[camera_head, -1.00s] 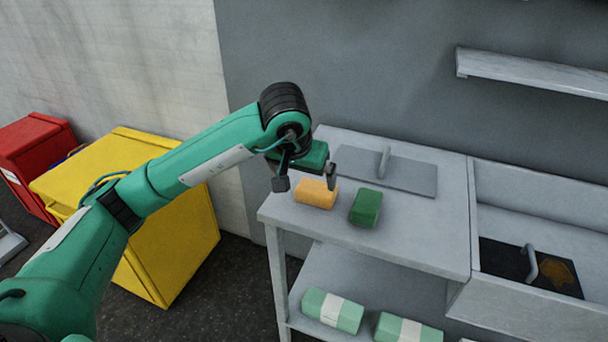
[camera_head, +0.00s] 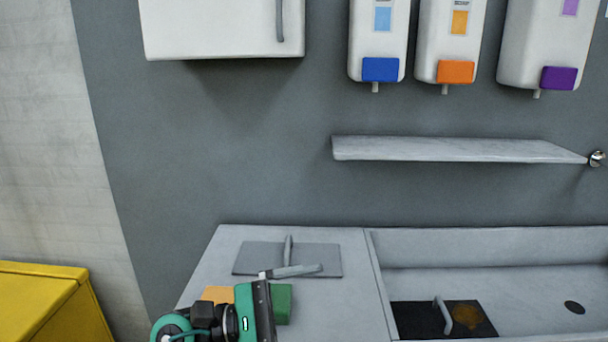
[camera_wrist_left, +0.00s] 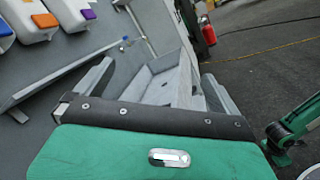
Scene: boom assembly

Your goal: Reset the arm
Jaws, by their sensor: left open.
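My left gripper (camera_head: 290,272) is at the bottom of the head view, above the left part of the counter. In the left wrist view its two fingers (camera_wrist_left: 158,80) are spread apart with nothing between them. An orange-yellow block (camera_head: 217,294) and a green block (camera_head: 282,302) lie on the counter, partly hidden behind my left gripper. The right gripper is not seen. A green arm link at the right edge of the left wrist view appears to be mine.
A grey plate with a handle (camera_head: 252,258) lies on the counter (camera_head: 345,310). A sink (camera_head: 540,285) with a dark handled pad (camera_head: 407,318) is to the right. Above are a shelf (camera_head: 450,150), dispensers (camera_head: 447,35) and a cabinet (camera_head: 215,28). A yellow bin (camera_head: 40,308) stands left.

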